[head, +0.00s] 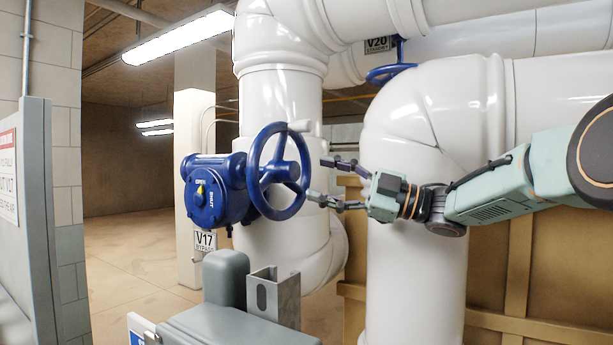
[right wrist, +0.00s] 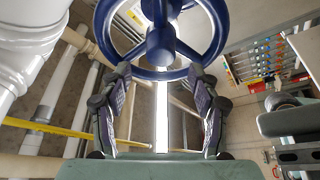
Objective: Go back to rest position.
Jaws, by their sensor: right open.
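My right gripper (head: 322,181) is open, its two fingers apart and pointing left in the head view. It is just right of the blue handwheel (head: 278,171) of the valve marked V17. In the right wrist view the open fingers (right wrist: 160,88) point toward the handwheel's lower rim (right wrist: 160,73), with nothing between them. I cannot tell whether a fingertip touches the rim. My left gripper is in neither view.
The blue valve body (head: 207,192) and a V17 sign (head: 205,241) are left of the wheel. Thick white pipes (head: 415,270) stand behind my arm. A grey bracket (head: 273,297) stands below. A grey panel (head: 40,200) is at the left. Open floor (head: 130,250) lies behind.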

